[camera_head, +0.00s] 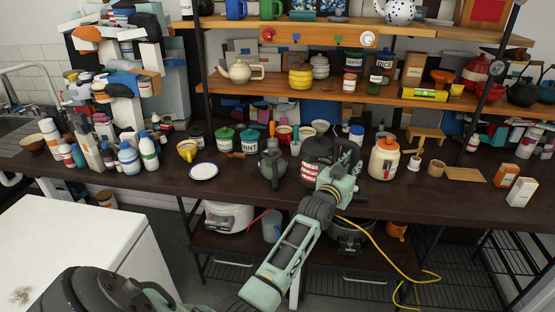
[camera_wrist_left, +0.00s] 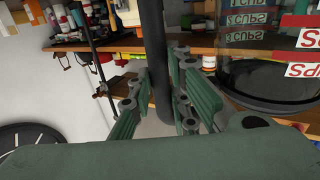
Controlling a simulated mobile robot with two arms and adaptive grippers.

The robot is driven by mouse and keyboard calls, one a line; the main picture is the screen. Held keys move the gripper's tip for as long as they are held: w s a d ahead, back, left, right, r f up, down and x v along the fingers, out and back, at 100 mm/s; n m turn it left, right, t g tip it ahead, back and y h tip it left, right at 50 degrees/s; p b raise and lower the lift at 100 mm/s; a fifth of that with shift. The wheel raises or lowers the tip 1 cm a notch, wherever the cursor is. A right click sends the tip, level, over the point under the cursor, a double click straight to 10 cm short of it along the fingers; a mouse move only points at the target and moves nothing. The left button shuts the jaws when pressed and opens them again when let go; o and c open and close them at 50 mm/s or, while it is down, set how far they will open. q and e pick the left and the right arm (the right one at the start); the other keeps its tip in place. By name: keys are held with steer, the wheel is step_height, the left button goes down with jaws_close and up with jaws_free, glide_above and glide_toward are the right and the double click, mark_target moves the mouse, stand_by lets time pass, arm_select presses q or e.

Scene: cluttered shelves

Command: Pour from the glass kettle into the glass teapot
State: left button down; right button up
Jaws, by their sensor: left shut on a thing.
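The glass kettle (camera_head: 318,150) is dark and see-through, with red and white label patches showing at its front, near the middle of the counter. My left gripper (camera_head: 343,165) is at its right side. In the left wrist view, the gripper's fingers (camera_wrist_left: 163,95) are shut around a dark upright bar, which looks like the kettle's handle (camera_wrist_left: 156,40). Cup markings show on the clear body (camera_wrist_left: 245,38) at the right. I cannot tell whether the kettle touches the counter. The glass teapot (camera_head: 272,165) stands upright on the counter, left of the kettle. My right gripper is not in view.
A white plate (camera_head: 204,171) and a yellow cup (camera_head: 187,150) lie left of the teapot. A cream jar with an orange lid (camera_head: 384,157) stands close right of my gripper. Jars line the back, below a loaded wooden shelf (camera_head: 270,84). The counter's front strip is mostly clear.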

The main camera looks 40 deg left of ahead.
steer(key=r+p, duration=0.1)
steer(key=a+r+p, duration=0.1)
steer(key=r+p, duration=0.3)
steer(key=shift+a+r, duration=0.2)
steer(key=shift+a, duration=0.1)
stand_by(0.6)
